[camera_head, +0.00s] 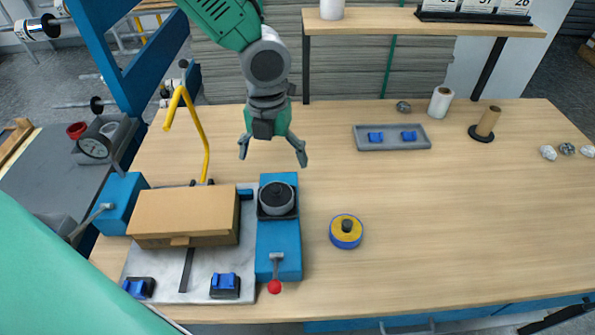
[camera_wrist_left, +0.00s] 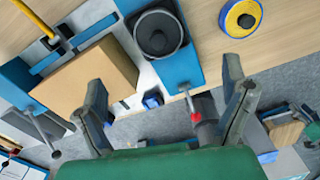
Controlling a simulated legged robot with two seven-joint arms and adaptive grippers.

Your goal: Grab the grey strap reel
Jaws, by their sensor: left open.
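The dark grey reel (camera_head: 277,198), which looks like the grey strap reel, sits on a long blue block (camera_head: 278,240) left of the table's middle. In the left wrist view the round reel (camera_wrist_left: 159,34) shows beyond my fingers, toward the top. My left gripper (camera_head: 272,155) is open and empty, pointing down above the table behind the reel and apart from it. Its spread fingers (camera_wrist_left: 165,76) also show in the left wrist view. I do not see my right gripper.
A cardboard box (camera_head: 184,217) lies left of the reel, with a bent yellow bar (camera_head: 197,120) behind it. A blue and yellow tape roll (camera_head: 346,231) lies to the right. A grey tray (camera_head: 391,144) stands farther back. The table's right front is clear.

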